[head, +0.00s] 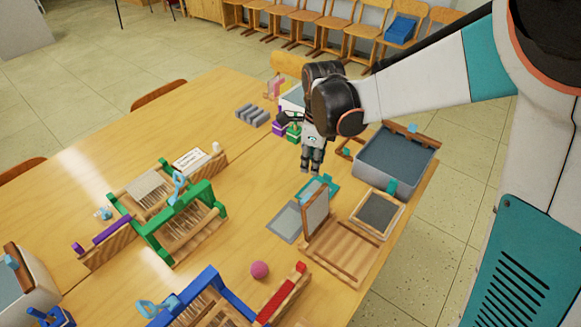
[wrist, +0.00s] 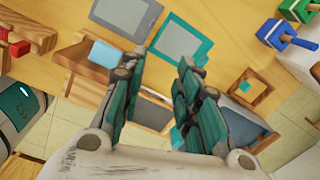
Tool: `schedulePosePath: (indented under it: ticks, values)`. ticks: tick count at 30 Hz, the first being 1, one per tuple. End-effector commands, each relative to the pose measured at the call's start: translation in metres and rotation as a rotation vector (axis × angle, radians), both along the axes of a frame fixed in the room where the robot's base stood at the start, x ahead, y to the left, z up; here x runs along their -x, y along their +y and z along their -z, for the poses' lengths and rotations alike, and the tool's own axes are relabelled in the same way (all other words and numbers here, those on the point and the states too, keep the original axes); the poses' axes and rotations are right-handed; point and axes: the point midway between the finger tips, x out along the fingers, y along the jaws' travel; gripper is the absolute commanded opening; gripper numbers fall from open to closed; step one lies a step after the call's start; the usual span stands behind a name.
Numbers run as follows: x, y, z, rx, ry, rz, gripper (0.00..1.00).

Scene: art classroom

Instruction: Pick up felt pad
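A flat grey sheet (head: 284,223), which looks like the felt pad, lies on the table left of an upright panel in a wooden stand. It also shows at the top of the wrist view (wrist: 122,12). Behind it lies a teal-edged piece with a grey middle (head: 328,181), also in the wrist view (wrist: 176,40); I cannot tell whether this is a pad too. My gripper (head: 311,168) points down above the table, near and slightly behind the teal-edged piece. In the wrist view (wrist: 158,75) its fingers are apart with nothing held between them.
The wooden stand with its upright panel (head: 316,213) is close on the near side. A grey tub (head: 390,168) and a small framed tray (head: 377,214) stand to the right by the table edge. Green (head: 180,222) and blue frames stand left and front. A pink ball (head: 260,269) lies in front.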

Motion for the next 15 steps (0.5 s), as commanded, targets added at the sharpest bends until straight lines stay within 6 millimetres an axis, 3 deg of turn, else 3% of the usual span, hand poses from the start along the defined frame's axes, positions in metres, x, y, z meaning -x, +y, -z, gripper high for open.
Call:
schedulePosePath:
  ticks: [6, 11, 15]
  values:
    - [-0.013, 0.024, 0.034, 0.005, 0.065, 0.242, 0.30]
    - [-0.015, 0.029, 0.048, 0.008, 0.079, 0.306, 0.30]
    - [-0.015, 0.029, 0.072, 0.009, 0.080, 0.312, 0.30]
